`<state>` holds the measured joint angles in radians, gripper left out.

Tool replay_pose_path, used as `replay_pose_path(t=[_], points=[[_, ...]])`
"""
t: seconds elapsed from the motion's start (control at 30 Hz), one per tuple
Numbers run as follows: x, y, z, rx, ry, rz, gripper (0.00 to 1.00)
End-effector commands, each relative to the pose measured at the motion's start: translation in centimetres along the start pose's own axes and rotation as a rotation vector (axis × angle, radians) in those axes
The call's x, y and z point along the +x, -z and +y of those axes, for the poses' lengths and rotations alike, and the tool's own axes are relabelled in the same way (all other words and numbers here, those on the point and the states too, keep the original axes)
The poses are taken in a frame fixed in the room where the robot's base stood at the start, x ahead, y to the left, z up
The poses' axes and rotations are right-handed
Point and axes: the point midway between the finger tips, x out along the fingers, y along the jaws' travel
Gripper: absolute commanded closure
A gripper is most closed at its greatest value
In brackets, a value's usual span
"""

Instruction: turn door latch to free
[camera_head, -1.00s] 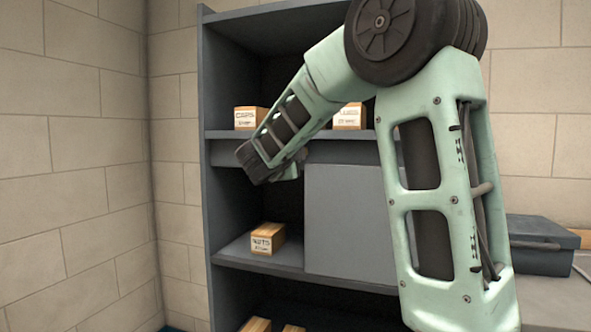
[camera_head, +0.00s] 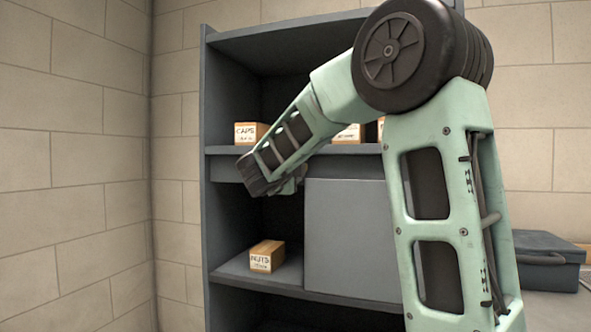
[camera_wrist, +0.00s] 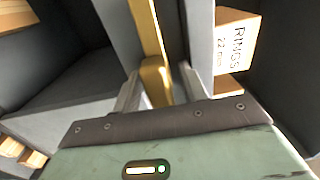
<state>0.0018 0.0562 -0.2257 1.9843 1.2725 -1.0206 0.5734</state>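A grey door panel (camera_head: 350,235) covers the right part of the middle shelf bay and looks closed. A brass-yellow bar (camera_wrist: 152,50), perhaps the latch, runs down the wrist view between the two fingers of my gripper (camera_wrist: 160,75). The fingers stand apart on either side of the bar, with a gap showing on the right; contact is not clear. In the head view my arm reaches across the shelf unit, and its end is by the upper left corner of the panel. The fingertips and the latch are hidden there.
The grey shelf unit (camera_head: 205,180) holds a CAPS box (camera_head: 248,133) above and a NUTS box (camera_head: 267,256) in the open bay left of the panel. A RINGS box (camera_wrist: 232,45) is close on the right in the wrist view. A grey case (camera_head: 545,262) is at right.

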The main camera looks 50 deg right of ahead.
Motion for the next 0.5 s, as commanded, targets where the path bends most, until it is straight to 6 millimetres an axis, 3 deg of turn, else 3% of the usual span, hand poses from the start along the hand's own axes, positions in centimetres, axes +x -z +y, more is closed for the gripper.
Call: replay_pose_path(t=[0.3, 0.5], points=[[-0.3, -0.1, -0.1, -0.001, 0.001, -0.002, 0.58], [-3.1, -0.1, -0.1, 0.0, 0.002, -0.005, 0.58]])
